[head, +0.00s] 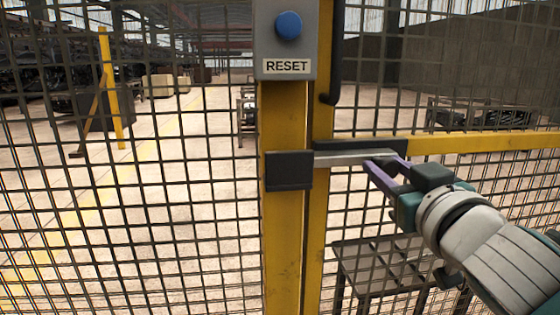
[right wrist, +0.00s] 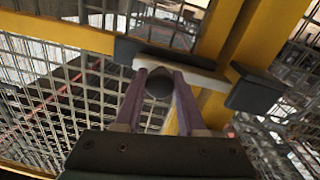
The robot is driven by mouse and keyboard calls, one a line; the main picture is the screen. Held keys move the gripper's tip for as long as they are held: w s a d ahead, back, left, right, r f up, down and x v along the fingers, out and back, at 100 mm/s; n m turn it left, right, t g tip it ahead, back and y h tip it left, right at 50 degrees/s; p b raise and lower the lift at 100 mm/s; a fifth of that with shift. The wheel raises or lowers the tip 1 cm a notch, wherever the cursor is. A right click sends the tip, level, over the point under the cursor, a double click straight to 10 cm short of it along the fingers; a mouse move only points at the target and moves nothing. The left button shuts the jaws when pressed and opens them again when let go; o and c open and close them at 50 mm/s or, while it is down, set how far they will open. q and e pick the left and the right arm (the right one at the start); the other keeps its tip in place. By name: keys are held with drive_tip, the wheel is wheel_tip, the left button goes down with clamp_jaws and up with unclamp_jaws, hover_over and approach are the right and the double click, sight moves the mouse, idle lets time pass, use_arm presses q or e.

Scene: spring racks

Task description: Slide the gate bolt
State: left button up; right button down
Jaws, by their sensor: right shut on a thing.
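The gate bolt is a pale metal bar (head: 345,159) lying level across the yellow posts and mesh. Its left end meets the black keeper block (head: 289,170) on the left post; whether it enters the block I cannot tell. The bar (right wrist: 185,66) also shows in the right wrist view, running toward the keeper (right wrist: 254,92). My right gripper (head: 384,165) is at the bar's right end. Its purple fingers are shut around the bolt's dark round knob (right wrist: 159,84), one on each side. My left gripper is not in view.
A grey box with a blue RESET button (head: 288,25) sits on the post above the keeper. A black handle (head: 329,90) runs down the gate post. Wire mesh fills both sides. A dark table (head: 385,250) stands behind the mesh.

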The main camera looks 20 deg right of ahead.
drive_tip(key=shift+s+d, duration=0.2)
drive_tip(key=shift+d, duration=0.7)
drive_tip(key=c, duration=0.5)
unclamp_jaws()
drive_tip(key=shift+a, duration=0.1)
drive_tip(key=v, duration=1)
